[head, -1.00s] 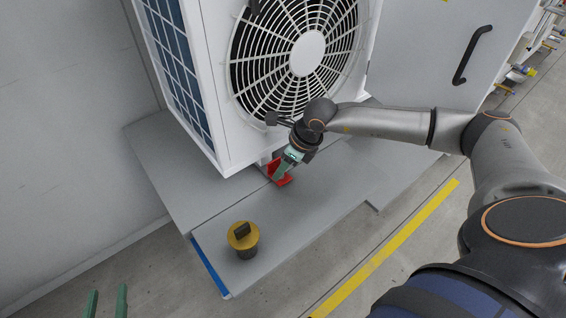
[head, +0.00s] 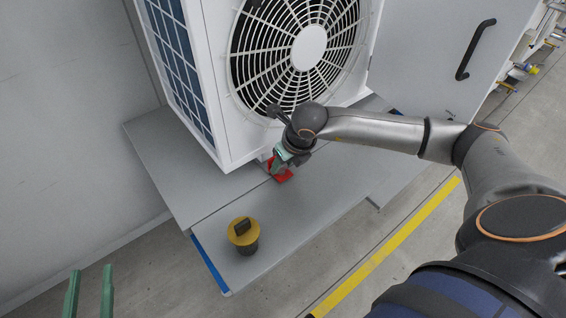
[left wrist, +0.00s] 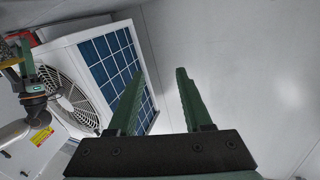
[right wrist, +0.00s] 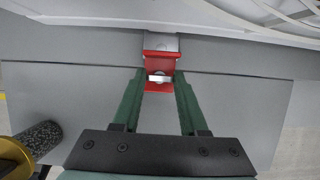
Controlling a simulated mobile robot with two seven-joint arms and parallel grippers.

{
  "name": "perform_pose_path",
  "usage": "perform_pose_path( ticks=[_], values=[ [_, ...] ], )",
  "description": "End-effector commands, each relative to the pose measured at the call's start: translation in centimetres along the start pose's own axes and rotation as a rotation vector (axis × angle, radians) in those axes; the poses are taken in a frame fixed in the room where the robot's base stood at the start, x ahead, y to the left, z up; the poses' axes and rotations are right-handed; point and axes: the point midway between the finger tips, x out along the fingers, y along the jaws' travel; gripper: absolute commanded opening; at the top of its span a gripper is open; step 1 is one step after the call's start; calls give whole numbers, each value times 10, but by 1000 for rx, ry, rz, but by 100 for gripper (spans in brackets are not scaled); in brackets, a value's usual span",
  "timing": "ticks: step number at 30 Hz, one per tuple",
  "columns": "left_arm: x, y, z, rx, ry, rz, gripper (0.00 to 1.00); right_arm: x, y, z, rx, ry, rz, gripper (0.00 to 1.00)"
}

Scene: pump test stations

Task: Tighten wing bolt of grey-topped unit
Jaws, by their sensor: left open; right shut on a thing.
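A white unit with a round fan grille (head: 235,120) and blue side fins stands on a grey base; its top is outside the head view, so its top colour cannot be told there. At its lower front corner is a red bracket (head: 283,176), also in the right wrist view (right wrist: 160,55). A small silver wing bolt (right wrist: 160,78) sits on the bracket. My right gripper (head: 280,168) is at the bracket, its fingers (right wrist: 161,72) on either side of the wing bolt, shut on it. My left gripper (head: 91,268) is open and empty, low at the left.
A black post with a yellow cap (head: 243,231) stands on the grey base plate (head: 310,215) nearby. A grey cabinet with a black handle (head: 474,50) is at the right. A plain wall (head: 70,120) is at the left. Yellow floor tape (head: 390,245) runs along the floor.

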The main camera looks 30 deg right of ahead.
Motion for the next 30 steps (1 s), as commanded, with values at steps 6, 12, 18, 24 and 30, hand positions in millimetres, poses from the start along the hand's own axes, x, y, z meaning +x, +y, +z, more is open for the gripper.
perform_pose_path(
  ticks=[6,12,18,24,30],
  values=[
    [2,-1,-4,3,11,-1,50,0,-1,-1,3,3,-2,0],
    [1,-1,-4,3,8,0,50,0,-1,-1,2,3,-1,55],
    [1,-1,-2,3,5,0,50,0,0,0,1,2,0,55],
    [-2,2,12,-13,-55,6,50,-15,0,1,0,-1,0,55],
    [-12,10,58,-65,-239,15,50,-53,-1,1,-1,-1,-2,55]
  ],
)
